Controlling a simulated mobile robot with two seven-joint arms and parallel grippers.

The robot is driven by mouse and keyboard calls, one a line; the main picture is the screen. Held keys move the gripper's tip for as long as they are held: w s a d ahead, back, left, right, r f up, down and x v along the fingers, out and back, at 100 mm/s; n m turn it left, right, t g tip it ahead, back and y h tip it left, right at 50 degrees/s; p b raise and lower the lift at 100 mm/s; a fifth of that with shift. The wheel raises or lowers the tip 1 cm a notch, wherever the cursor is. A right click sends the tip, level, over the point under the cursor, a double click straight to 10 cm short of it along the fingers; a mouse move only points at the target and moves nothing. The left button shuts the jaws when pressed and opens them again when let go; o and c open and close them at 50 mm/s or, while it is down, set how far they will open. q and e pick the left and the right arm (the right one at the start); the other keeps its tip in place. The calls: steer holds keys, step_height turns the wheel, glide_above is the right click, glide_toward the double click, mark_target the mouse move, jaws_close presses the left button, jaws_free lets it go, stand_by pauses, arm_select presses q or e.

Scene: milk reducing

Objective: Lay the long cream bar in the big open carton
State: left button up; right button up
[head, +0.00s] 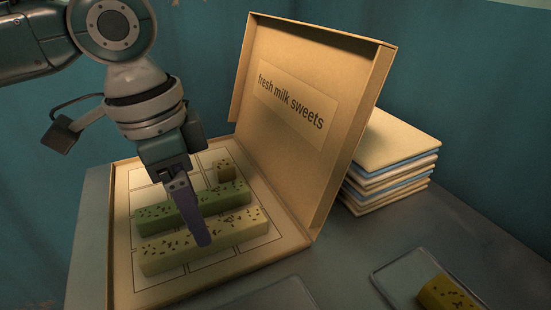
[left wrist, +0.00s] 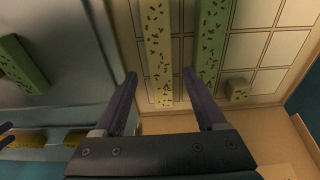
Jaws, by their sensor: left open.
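The big open carton (head: 122,278) stands on the table with its printed lid raised. The long cream bar (head: 170,258) lies in the carton's front row, across its marked cells. A green bar (head: 160,216) lies behind it, and a small brown piece (head: 226,172) sits in a back cell. My left gripper (head: 203,240) is over the cream bar, partly hiding it. In the left wrist view its fingers (left wrist: 160,72) are apart and empty, with the cream bar (left wrist: 158,45) showing between them. Contact with the bar cannot be told. My right gripper does not show clearly.
A stack of flat boards (head: 390,165) stands right of the carton lid. A tray (head: 395,280) with a yellow piece (head: 446,294) is at the front right. The left wrist view shows another green bar (left wrist: 22,64) outside the carton. Dark shapes at its left edge are unclear.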

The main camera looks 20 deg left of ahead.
mark_target(194, 239)
arm_select(q)
step_height(194, 239, up, 8)
steer(key=p, duration=0.1)
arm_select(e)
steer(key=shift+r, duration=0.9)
arm_select(q)
steer(key=s+d+f, duration=0.2)
steer(key=d, duration=0.1)
steer(key=s+d+f+n+t+h, duration=0.1)
steer(key=s+d+f, duration=0.1)
steer(key=s+d, duration=0.1)
steer(key=s+d+f+t+h, duration=0.1)
steer(key=s+d+f, duration=0.2)
steer(key=shift+s+d+n, duration=0.1)
steer(key=shift+s+n, duration=0.05)
steer(key=shift+n, duration=0.15)
steer(key=s+a+n+y, duration=0.1)
steer(key=s+a, duration=0.1)
steer(key=s+a+f+n, duration=0.1)
steer(key=s+n, duration=0.1)
steer(key=s, duration=0.1)
steer(key=s+a+n+y, duration=0.1)
steer(key=s+a, duration=0.1)
steer(key=shift+s+a+f+n+t+y, duration=0.15)
steer(key=shift+a+f+n+t+y, duration=0.15)
steer(key=shift+a, duration=0.1)
steer(key=shift+r+p, duration=0.1)
steer(key=shift+p, duration=0.2)
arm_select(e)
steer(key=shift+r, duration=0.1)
